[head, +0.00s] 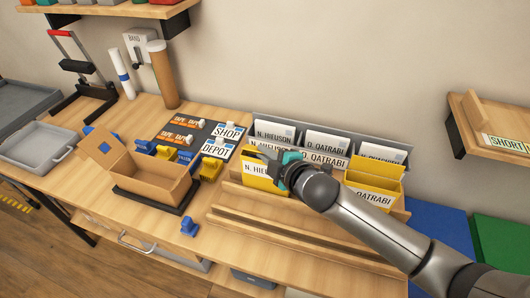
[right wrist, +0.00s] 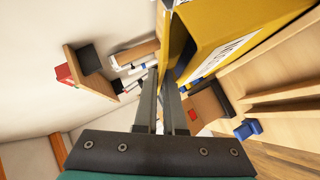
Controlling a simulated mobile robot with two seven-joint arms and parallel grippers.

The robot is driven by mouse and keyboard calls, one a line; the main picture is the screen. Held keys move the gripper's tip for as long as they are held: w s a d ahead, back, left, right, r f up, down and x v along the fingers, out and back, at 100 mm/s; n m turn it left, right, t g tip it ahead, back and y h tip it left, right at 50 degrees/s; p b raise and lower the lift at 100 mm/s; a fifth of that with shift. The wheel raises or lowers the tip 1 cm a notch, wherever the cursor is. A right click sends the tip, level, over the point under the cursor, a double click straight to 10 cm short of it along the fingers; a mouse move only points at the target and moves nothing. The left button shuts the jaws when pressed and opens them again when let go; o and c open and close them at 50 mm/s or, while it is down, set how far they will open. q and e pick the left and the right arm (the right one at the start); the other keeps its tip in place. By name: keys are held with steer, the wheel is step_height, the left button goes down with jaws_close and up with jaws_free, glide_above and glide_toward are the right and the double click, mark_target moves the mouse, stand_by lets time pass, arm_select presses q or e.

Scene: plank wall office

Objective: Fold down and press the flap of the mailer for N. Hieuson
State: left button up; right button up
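The yellow mailer for N. Hieuson (head: 262,184) stands upright in the wooden rack at the front, its white label partly hidden by my gripper. My right gripper (head: 258,154) is at its top edge, coming in from the right. In the right wrist view the fingers (right wrist: 162,100) lie close together with only a narrow gap, beside the yellow mailer (right wrist: 235,28). I see nothing clearly held between them. How far its flap is folded is hidden. A second yellow mailer, labelled Qatrabi (head: 372,190), stands in the rack to the right with its top flap raised. My left gripper is out of view.
Behind the rack, a grey sorter (head: 345,141) holds cards with name labels. An open cardboard box (head: 152,178) stands to the left, near blue and yellow pieces and the SHOP and DEPOT signs. The rack's front ledge (head: 285,233) is bare.

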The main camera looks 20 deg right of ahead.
steer(key=o, duration=0.4)
steer(key=shift+f, duration=0.1)
